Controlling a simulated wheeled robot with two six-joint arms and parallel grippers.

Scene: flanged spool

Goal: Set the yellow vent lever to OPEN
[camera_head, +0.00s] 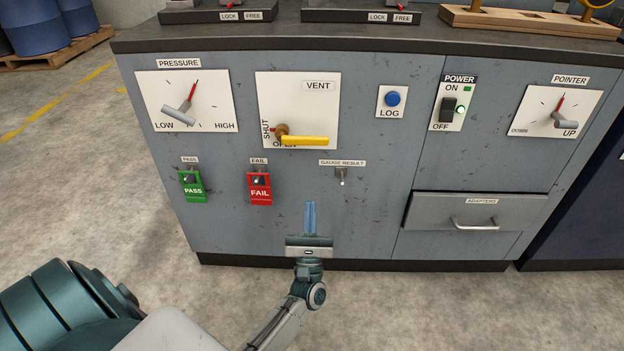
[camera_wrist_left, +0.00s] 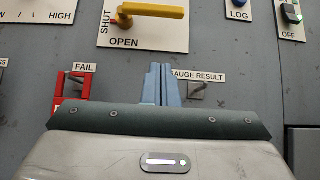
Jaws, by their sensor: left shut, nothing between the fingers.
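The yellow vent lever (camera_head: 305,141) sits on a white panel (camera_head: 325,105) labelled VENT. Its handle points right, about level, from a brass-coloured pivot; it also shows in the left wrist view (camera_wrist_left: 155,11). The word SHUT stands upright left of the pivot, and OPEN lies below it, partly covered by the handle in the head view. My left gripper (camera_head: 310,204) is shut and empty, its blue fingers pointing up below the panel. In the left wrist view its fingertips (camera_wrist_left: 161,68) are below the lever and apart from it. My right gripper is not in view.
A red FAIL tag (camera_head: 260,190) and green PASS tag (camera_head: 193,187) hang at the left. A GAUGE RESULT hook (camera_head: 342,178) sticks out just right of my fingers. A LOG button (camera_head: 393,99), power switch (camera_head: 447,111) and drawer handle (camera_head: 475,225) lie further right.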

